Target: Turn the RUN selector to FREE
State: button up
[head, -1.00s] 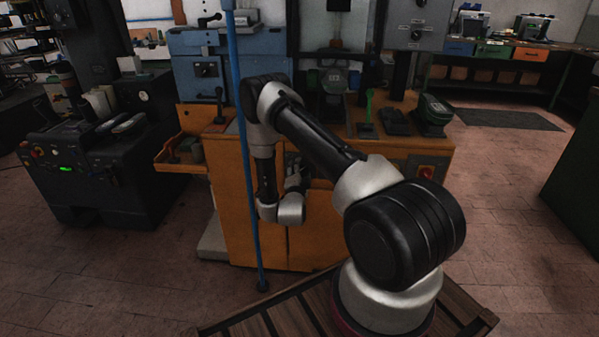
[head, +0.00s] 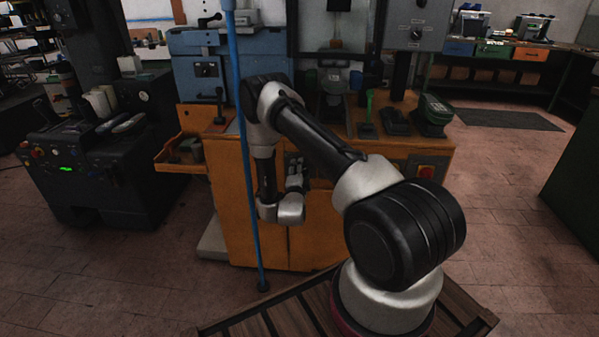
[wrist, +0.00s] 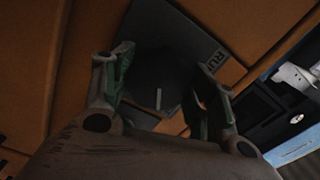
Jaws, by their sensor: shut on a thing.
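The RUN selector is a dark round knob (wrist: 160,75) with a pale pointer line, in the wrist view. It sits on a grey plate (wrist: 205,45) whose visible lettering begins "RU"; the rest is cut off by a finger. My gripper (wrist: 167,68) has one finger on each side of the knob and is shut on it. The pointer line runs nearly upright in the wrist view. No FREE mark is readable. In the head view my wrist and gripper (head: 294,178) are against the orange cabinet's front; the knob cannot be made out there.
A blue upright pole (head: 246,170) stands close to my arm. A dark machine (head: 95,180) stands further left.

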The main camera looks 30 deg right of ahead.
jog(key=o, duration=1)
jog(key=shift+s, duration=0.15)
jog(key=v, duration=1.2)
